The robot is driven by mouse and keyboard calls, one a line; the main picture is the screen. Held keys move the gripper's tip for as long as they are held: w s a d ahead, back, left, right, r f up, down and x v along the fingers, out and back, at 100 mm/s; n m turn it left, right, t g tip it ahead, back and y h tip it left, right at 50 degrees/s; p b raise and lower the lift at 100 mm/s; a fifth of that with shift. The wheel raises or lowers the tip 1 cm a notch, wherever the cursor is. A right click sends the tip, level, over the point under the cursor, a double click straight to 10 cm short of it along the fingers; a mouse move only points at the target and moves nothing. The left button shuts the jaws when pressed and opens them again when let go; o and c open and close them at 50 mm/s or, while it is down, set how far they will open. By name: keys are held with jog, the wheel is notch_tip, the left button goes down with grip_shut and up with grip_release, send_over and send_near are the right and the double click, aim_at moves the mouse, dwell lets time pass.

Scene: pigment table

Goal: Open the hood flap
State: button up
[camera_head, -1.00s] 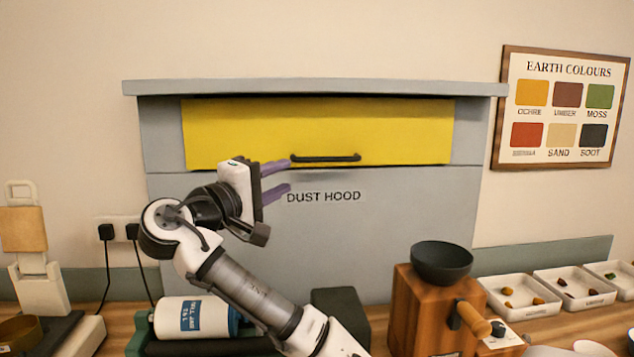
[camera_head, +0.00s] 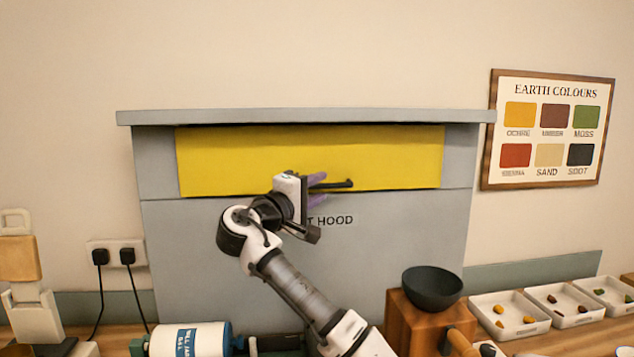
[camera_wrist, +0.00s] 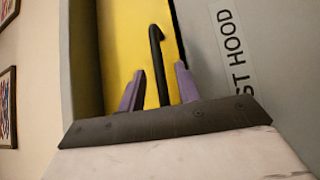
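The yellow hood flap (camera_head: 240,160) sits in the upper front of the grey dust hood (camera_head: 170,240) and looks shut. A dark bar handle (camera_head: 345,184) is on its lower edge; its left part is hidden behind my gripper (camera_head: 321,190). In the wrist view, the black handle (camera_wrist: 156,50) shows between the two purple fingers of my gripper (camera_wrist: 158,85). The fingers are spread apart, one on each side of the handle, with visible gaps. I cannot tell how deep the handle lies between them. The yellow flap (camera_wrist: 122,40) fills the view behind the fingers.
A wooden grinder (camera_head: 410,325) with a dark bowl (camera_head: 432,287) stands right of my arm. White trays (camera_head: 508,313) of pigment lumps stand further right. A white roll-like cylinder (camera_head: 188,340) lies at lower left.

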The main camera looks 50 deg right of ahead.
jog(key=shift+d, duration=0.25)
grip_shut()
